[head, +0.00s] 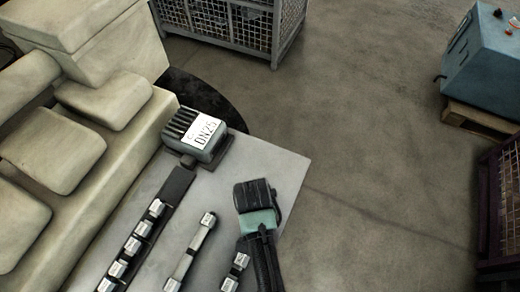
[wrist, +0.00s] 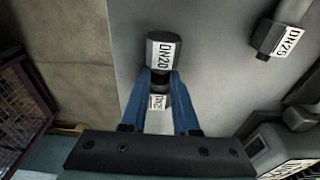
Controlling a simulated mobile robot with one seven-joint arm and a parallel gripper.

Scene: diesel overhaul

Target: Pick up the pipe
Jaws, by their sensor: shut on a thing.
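A short pipe with dark ends and white DN20 labels (wrist: 160,45) lies between the two blue fingers of my gripper (wrist: 160,78) in the wrist view. The fingers are shut on its narrower middle, with a labelled end on either side. In the head view the pipe (head: 240,260) shows at the bottom, just left of my dark arm, which hides part of it. I cannot tell whether it touches the grey table (head: 285,165) or is clear of it. My fingertips are hidden in the head view.
A similar DN25 pipe (head: 190,252) lies to the left, also in the wrist view (wrist: 280,38). Open floor (head: 375,140) lies right of the table.

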